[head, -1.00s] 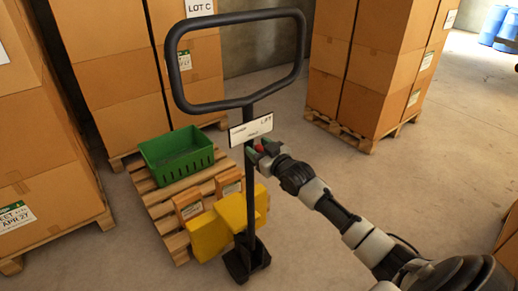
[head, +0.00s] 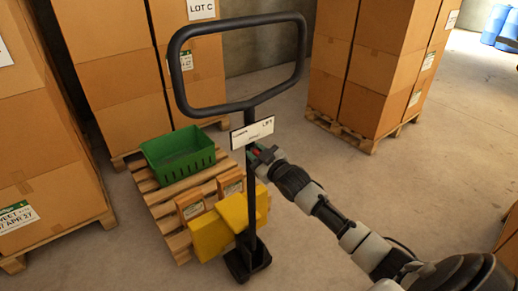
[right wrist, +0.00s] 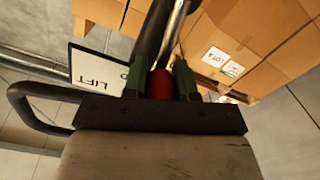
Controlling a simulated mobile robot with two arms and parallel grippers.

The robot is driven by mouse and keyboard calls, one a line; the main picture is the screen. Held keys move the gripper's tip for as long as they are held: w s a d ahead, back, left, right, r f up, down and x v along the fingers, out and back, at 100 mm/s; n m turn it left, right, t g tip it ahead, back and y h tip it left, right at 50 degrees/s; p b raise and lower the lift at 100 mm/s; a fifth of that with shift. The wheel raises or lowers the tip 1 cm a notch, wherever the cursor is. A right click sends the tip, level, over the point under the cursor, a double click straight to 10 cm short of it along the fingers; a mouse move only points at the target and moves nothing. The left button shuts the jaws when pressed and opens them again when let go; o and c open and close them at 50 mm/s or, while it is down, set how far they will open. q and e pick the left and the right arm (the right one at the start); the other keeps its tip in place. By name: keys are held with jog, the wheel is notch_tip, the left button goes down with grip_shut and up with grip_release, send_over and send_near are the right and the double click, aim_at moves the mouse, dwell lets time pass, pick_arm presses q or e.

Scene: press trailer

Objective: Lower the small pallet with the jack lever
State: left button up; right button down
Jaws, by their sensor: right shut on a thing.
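The pallet jack stands in the middle of the head view, with a black loop handle (head: 240,108), a white sign (head: 252,131) reading LIFT and a yellow body (head: 224,226). The small wooden pallet (head: 173,211) is behind it, carrying a green crate (head: 180,155) and orange boxes (head: 230,182). My right gripper (head: 258,155) is at the jack's post just below the sign. In the right wrist view its fingers (right wrist: 161,82) are shut on the red knob (right wrist: 161,84) of the jack lever. Whether the pallet touches the floor is unclear. My left gripper is not seen.
Tall stacks of cartons on pallets stand at the left (head: 40,150), behind (head: 125,65) and at the back right (head: 375,65). Blue drums (head: 500,28) are at the far right. The concrete floor (head: 330,190) is clear to the right of the jack.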

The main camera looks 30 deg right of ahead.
jog(key=shift+s+a+f+n+p, duration=0.1)
jog(key=shift+a+f+n+p, duration=0.15)
jog(key=shift+a+n, duration=0.5)
jog(key=shift+a+f+n+p, duration=0.2)
jog(key=shift+f+n, duration=0.05)
jog(key=shift+n, duration=0.85)
jog(key=shift+s+a+f+n+p, duration=0.1)
jog(key=shift+a+f+n+p, duration=0.15)
jog(key=shift+a+n, duration=0.5)
jog(key=shift+d+n, duration=0.2)
jog(key=shift+n, duration=0.1)
jog(key=c, duration=0.9)
grip_release()
jog(key=s, duration=0.7)
jog(key=s+d, duration=0.1)
jog(key=s, duration=0.2)
jog(key=shift+s, duration=0.35)
